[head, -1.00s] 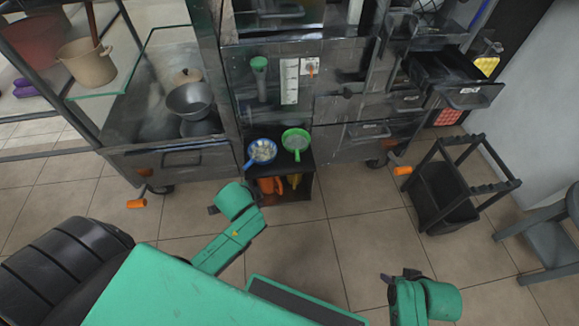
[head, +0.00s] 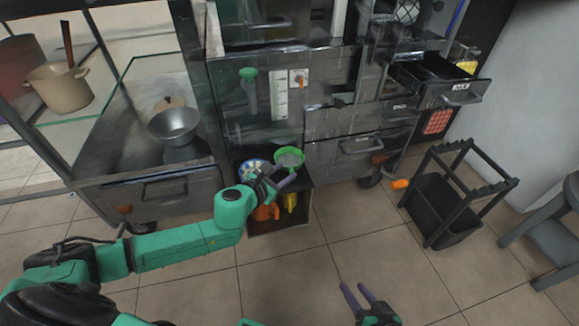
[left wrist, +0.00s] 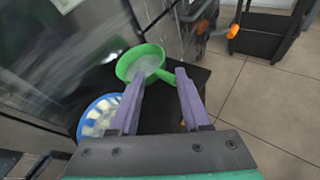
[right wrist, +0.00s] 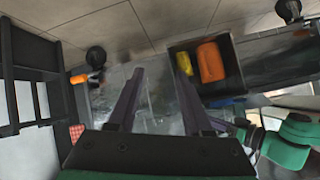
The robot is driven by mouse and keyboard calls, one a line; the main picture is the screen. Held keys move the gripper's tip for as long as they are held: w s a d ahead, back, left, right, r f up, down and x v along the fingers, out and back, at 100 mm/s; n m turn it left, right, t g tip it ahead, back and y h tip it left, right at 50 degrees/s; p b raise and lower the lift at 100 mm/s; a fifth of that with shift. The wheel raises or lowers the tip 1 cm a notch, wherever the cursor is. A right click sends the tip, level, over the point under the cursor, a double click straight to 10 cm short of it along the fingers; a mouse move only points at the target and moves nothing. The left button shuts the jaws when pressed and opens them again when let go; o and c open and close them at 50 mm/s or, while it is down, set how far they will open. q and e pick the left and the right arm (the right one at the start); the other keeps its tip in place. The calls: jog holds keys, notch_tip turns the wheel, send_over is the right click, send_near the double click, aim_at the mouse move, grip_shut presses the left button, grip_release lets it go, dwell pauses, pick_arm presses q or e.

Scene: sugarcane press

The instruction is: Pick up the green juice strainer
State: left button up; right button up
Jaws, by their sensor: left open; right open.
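The green juice strainer (head: 289,158) lies on top of a small black shelf in the head view, its handle pointing toward me. It also shows in the left wrist view (left wrist: 143,62), where its handle reaches between the two fingers. My left gripper (head: 279,180) is open at the strainer's near side; I cannot tell whether the fingers touch the handle. It also shows in the left wrist view (left wrist: 156,85). My right gripper (head: 356,291) is open and empty, low over the floor, apart from the strainer.
A blue strainer (left wrist: 97,118) with pale pieces sits beside the green one. The black shelf (head: 298,180) holds an orange item (head: 265,212) and a yellow item (head: 290,201) below. The press cabinet (head: 270,115) stands behind.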

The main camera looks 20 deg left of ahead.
aim_at(298, 166)
pick_arm(q)
jog(key=b+x, duration=0.1)
jog(key=x, duration=0.3)
jog(key=shift+w+f, duration=0.25)
jog(key=shift+w, duration=0.05)
jog(key=b+x, duration=0.2)
jog(key=x, duration=0.2)
jog(key=shift+w+d+f+b, duration=0.1)
jog(key=shift+d+f+b, duration=0.05)
jog(key=shift+d+b, duration=0.15)
jog(key=shift+w, duration=0.2)
jog(key=shift+c, duration=0.4)
pick_arm(e)
jog(key=f, duration=0.1)
jog(key=a+f+t, duration=0.1)
jog(key=f+t, duration=0.1)
jog(key=f, duration=0.1)
jog(key=shift+s+a+m+y, duration=0.15)
jog(key=shift+a+m+y, duration=0.15)
jog(key=shift+a+m, duration=0.1)
pick_arm(q)
grip_shut()
